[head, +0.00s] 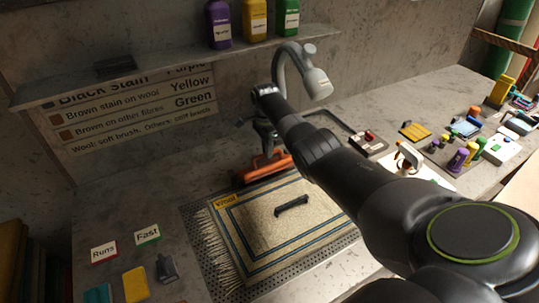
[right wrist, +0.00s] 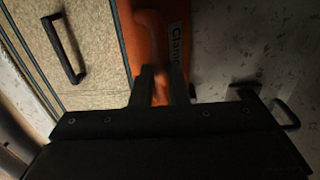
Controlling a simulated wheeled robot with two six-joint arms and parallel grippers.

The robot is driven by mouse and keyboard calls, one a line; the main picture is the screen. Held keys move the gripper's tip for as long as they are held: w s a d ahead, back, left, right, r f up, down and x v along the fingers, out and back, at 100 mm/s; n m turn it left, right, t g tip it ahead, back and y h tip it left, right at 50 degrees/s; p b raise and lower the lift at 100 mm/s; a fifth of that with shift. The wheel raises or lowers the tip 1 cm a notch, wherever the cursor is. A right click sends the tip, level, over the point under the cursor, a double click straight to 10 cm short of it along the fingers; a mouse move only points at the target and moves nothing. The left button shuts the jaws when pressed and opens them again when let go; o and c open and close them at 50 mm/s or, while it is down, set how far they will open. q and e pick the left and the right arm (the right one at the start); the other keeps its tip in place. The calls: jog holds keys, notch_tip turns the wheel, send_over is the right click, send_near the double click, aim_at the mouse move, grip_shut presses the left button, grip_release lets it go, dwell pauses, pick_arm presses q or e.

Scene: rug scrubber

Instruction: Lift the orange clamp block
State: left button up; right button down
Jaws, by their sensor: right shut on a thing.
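The orange clamp block (head: 264,166) is a long orange bar along the far edge of the rug (head: 241,235) in the head view. My right gripper (head: 268,150) comes down on it from above, and its fingers are shut on the block. In the right wrist view the orange clamp block (right wrist: 148,40) stands upright in the picture with a label reading "Clamp". The fingers of my right gripper (right wrist: 163,88) close around a part of it. I cannot tell whether the block touches the surface under it. My left gripper is not in view.
A black handle (head: 291,205) lies on the rug. A grey curved faucet (head: 310,75) stands behind my right arm. Labelled cards, "Runs" (head: 104,252) and "Fast" (head: 147,235), lie at the left. Bottles (head: 254,20) stand on the shelf. Several small tools crowd the right side.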

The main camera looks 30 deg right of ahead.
jog(key=shift+w+f, duration=0.15)
jog(key=shift+w, duration=0.05)
dwell(0.4)
jog(key=c, duration=1.8)
grip_release()
jog(key=shift+o, duration=1.3)
jog(key=shift+w+f, duration=0.1)
jog(key=shift+f, duration=0.05)
jog(key=shift+o, duration=0.7)
jog(key=shift+w+f, duration=0.15)
jog(key=shift+w, duration=0.15)
jog(key=shift+s+r, duration=0.25)
